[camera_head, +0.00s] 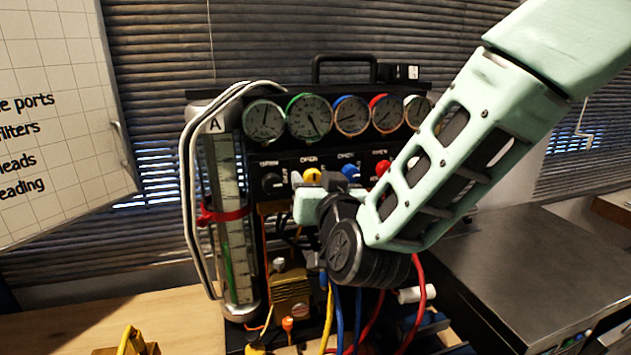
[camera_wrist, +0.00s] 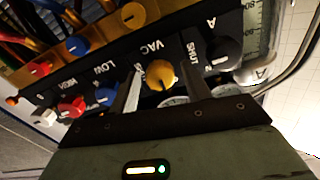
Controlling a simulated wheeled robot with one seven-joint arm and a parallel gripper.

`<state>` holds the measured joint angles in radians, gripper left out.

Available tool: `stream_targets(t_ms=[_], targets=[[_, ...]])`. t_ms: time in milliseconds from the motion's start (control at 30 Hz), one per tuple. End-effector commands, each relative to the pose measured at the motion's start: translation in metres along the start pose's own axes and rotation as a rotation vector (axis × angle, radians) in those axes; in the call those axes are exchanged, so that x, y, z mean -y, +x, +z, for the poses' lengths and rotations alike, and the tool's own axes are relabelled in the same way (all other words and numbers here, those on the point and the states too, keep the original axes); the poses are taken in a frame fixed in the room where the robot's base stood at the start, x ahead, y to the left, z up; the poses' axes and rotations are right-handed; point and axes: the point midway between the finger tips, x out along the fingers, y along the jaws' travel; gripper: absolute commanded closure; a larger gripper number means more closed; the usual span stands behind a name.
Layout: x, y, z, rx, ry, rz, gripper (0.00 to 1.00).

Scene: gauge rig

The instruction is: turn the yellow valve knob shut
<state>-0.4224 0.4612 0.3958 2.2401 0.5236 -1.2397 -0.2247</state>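The yellow valve knob (camera_wrist: 160,74) is on the black panel, between a blue knob and a black knob. It also shows in the head view (camera_head: 312,175), just above my gripper's pale body. In the wrist view my gripper (camera_wrist: 162,68) is open, with one finger on each side of the yellow knob. A gap shows between each finger and the knob, so neither appears to press on it. How deep the fingertips reach along the knob is hard to tell.
Blue (camera_head: 350,173), red (camera_head: 383,168) and black (camera_head: 272,184) knobs sit in the same row. Several round gauges (camera_head: 309,117) stand above. A second orange-yellow knob (camera_wrist: 132,16) is on a lower panel. Bent metal tubes (camera_head: 190,190) and a glass column flank the left; coloured hoses hang below.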

Motion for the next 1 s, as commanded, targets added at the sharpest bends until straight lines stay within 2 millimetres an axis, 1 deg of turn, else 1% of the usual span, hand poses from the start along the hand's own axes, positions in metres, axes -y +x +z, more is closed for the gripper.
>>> stream_targets(t_ms=[33, 67, 100, 133, 367, 567, 767, 1000], targets=[[0.0, -0.0001, 0.0, 0.0, 0.0, 0.0, 0.67], [0.0, -0.0002, 0.0, 0.0, 0.0, 0.0, 0.75], [0.0, -0.0002, -0.0001, 0.0, 0.0, 0.0, 0.87], [0.0, -0.0002, -0.0001, 0.0, 0.0, 0.0, 0.93], [-0.0001, -0.0004, 0.0005, -0.001, 0.009, 0.0, 0.92], [-0.0005, -0.0003, 0.0031, -0.002, 0.069, -0.001, 0.92], [-0.0016, -0.0004, 0.0054, -0.004, 0.201, 0.0, 0.92], [-0.0018, -0.0005, 0.0066, -0.005, 0.423, -0.001, 0.92]])
